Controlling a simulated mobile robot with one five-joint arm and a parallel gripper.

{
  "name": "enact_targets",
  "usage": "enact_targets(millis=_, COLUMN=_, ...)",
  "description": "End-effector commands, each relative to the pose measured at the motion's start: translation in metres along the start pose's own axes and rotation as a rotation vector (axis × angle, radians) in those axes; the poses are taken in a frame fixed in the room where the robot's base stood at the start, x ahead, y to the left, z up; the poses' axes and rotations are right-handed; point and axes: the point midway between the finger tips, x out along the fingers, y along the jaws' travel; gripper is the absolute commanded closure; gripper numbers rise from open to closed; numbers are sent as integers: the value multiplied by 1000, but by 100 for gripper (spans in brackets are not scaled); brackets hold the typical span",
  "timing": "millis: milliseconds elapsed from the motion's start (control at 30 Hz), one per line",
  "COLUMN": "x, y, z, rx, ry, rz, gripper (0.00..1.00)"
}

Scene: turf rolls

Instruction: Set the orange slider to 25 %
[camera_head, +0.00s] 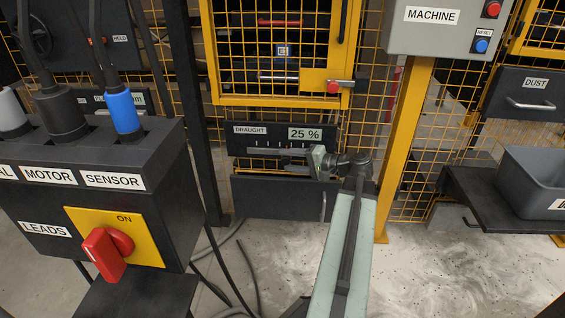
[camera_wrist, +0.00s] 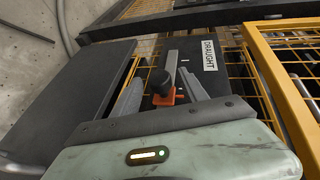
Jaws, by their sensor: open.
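The orange slider (camera_wrist: 165,98) with its black knob shows in the wrist view, on a pale slot of the dark panel labelled DRAUGHT (camera_head: 243,141). The panel's display (camera_head: 305,133) reads 25 %. My gripper (camera_head: 284,161) is in front of the panel, reaching in from the right. In the wrist view my gripper (camera_wrist: 161,84) is open, with one finger on each side of the slider and gaps visible beside it. In the head view I cannot make out the slider behind the gripper.
A yellow mesh gate (camera_head: 280,100) with a latch stands above the panel. A dark drawer front (camera_head: 275,198) is below it. A yellow post (camera_head: 404,150) stands to the right. A lead box (camera_head: 100,205) with a red switch is at the left, and a grey bin (camera_head: 535,180) at the right.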

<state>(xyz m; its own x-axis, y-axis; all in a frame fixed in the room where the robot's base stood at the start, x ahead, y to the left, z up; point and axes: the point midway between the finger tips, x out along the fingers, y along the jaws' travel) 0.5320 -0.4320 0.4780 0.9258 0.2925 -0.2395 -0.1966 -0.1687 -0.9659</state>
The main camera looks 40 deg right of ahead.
Motion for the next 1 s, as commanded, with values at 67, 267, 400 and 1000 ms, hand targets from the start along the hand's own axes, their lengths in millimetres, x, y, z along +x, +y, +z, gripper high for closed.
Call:
enact_targets(millis=67, x=16, y=2, z=0, rx=-1, ry=-3, rz=0, gripper=49)
enact_targets(millis=267, x=40, y=1, z=0, rx=-1, ry=-1, rz=0, gripper=49)
enact_targets(millis=400, x=42, y=0, z=0, rx=-1, ry=0, rz=0, gripper=49)
enact_targets(millis=1000, x=41, y=0, z=-1, rx=0, ry=2, rz=0, gripper=100)
